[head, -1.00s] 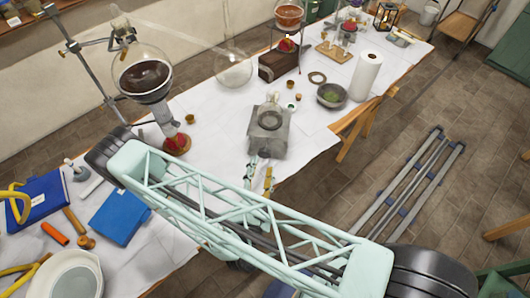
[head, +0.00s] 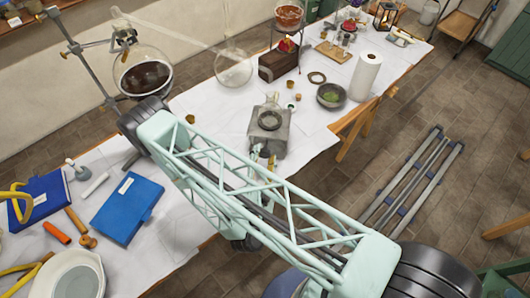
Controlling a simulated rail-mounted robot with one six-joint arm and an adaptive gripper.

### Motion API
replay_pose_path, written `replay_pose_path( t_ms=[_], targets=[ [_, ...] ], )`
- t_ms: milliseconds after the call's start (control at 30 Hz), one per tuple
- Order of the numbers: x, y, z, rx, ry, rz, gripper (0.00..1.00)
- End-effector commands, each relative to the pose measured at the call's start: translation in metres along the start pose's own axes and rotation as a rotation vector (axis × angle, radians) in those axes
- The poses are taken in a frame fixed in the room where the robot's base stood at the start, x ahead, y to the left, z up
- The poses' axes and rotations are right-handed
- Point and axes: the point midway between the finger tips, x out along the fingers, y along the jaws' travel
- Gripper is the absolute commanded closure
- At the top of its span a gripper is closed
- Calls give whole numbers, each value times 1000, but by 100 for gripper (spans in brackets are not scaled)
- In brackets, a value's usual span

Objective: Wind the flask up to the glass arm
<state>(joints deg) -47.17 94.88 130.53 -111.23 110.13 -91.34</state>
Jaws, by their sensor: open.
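A clear round flask (head: 233,68) with a tall thin neck stands on the white-covered table. A long glass arm (head: 165,32) slopes down to the right toward it from the head of a big round vessel (head: 146,75) with dark liquid, held on a metal stand. I cannot tell whether the arm's end touches the flask. A grey metal stand (head: 268,137) with a dark ring on top is near the table's front edge. My gripper (head: 262,158) is open at the near side of this stand, partly hidden by my arm. Contact cannot be told.
Blue books (head: 127,207), an orange-handled tool (head: 57,233) and a white basin (head: 76,276) are at left.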

Motion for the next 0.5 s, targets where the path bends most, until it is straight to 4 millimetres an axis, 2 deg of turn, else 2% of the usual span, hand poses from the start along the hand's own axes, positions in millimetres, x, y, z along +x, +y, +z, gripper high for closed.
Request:
replay_pose_path(
  t_ms=[200,500],
  targets=[
    [11,0,-1,0,1,0,56],
    [16,0,0,0,1,0,56]
  ],
)
